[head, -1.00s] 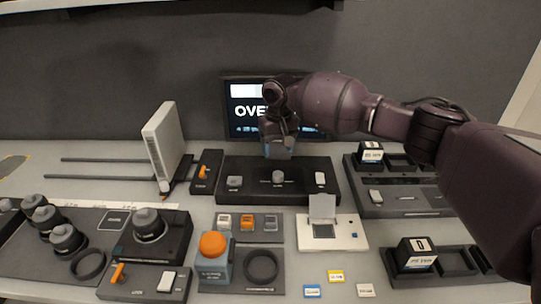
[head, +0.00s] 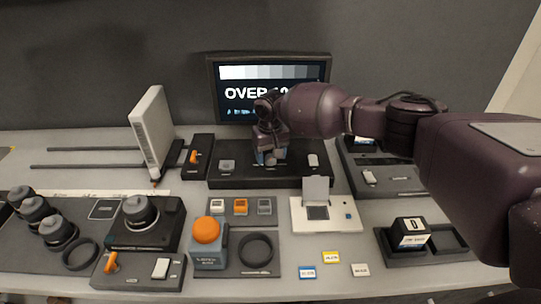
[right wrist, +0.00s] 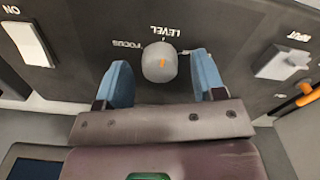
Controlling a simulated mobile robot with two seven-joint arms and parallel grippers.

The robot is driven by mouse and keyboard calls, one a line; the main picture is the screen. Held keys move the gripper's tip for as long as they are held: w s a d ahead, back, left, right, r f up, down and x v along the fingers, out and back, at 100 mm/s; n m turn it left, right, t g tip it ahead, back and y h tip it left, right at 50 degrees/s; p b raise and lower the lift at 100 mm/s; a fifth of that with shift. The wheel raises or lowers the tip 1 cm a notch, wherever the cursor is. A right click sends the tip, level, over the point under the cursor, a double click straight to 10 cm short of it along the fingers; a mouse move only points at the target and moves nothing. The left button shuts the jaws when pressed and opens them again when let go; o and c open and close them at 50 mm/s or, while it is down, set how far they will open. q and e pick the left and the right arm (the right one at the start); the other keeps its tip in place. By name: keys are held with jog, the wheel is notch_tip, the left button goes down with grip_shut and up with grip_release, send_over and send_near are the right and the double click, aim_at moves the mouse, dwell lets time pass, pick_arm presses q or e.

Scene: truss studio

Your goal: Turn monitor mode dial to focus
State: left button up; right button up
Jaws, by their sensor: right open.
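The mode dial (right wrist: 159,62) is a grey round knob with an orange mark, on a black control panel (head: 295,181) below the monitor (head: 270,88). In the right wrist view the label LEVEL is beside the dial's middle and FOCUS lies to its left; a third label is partly hidden by a finger. The orange mark lines up roughly with LEVEL. My right gripper (right wrist: 161,84) is open, its blue fingers on either side of the dial with gaps showing. In the head view the gripper (head: 270,157) covers most of the dial. My left gripper is not in view.
A white switch (right wrist: 27,43) marked ON and a grey INPUT control (right wrist: 283,60) flank the dial. An orange lever (head: 195,156) stands left of the panel. A white card device (head: 325,215) and an orange button (head: 207,231) sit in front.

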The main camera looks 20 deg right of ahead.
jog(key=shift+f, duration=0.2)
jog(key=c, duration=0.7)
jog(key=shift+c, duration=1.1)
